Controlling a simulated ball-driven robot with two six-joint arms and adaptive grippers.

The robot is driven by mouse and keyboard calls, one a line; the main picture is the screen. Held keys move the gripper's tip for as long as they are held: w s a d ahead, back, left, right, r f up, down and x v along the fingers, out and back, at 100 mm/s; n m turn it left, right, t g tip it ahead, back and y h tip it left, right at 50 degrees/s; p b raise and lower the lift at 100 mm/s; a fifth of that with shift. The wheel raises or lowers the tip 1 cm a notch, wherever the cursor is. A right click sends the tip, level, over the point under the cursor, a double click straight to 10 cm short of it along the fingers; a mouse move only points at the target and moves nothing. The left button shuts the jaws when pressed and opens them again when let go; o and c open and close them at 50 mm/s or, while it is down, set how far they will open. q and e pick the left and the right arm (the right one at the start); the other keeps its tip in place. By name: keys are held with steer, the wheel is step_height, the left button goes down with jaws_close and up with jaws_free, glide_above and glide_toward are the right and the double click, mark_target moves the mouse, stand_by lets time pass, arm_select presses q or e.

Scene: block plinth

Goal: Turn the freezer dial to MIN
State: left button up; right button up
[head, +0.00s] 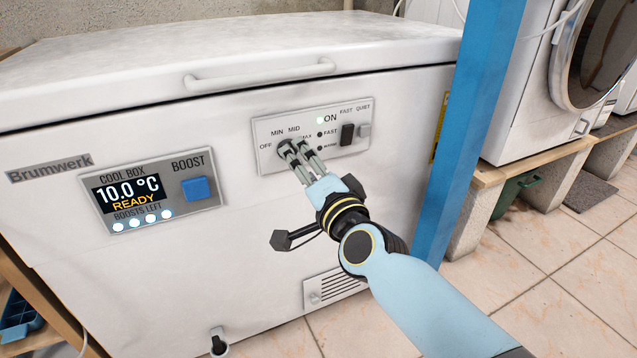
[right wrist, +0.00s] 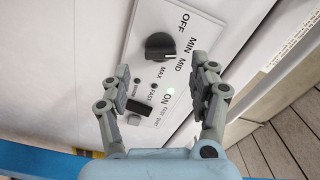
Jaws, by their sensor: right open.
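The freezer dial (right wrist: 160,46) is a black round knob on the pale control panel (head: 345,148) of the white chest freezer (head: 240,120). OFF, MIN, MID and MAX are printed around it. I cannot clearly tell which mark it points to. In the head view my right gripper (head: 295,149) is in front of the dial and mostly hides it. In the right wrist view the right gripper (right wrist: 161,64) is open, its fingers apart on either side of the dial's line, with nothing between them. The dial looks a little beyond the fingertips. My left gripper is not in view.
Right of the dial are a lit green ON light (head: 320,120), a black switch (head: 347,133) and a grey button (head: 364,130). A display box with a blue BOOST button (head: 196,188) reads 10.0 °C READY. A blue post (head: 470,130) stands close to the freezer's right side.

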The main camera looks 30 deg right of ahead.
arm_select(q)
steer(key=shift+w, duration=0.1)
arm_select(e)
steer(key=s, duration=0.8)
steer(key=shift+a, duration=0.3)
steer(key=shift+s, duration=0.1)
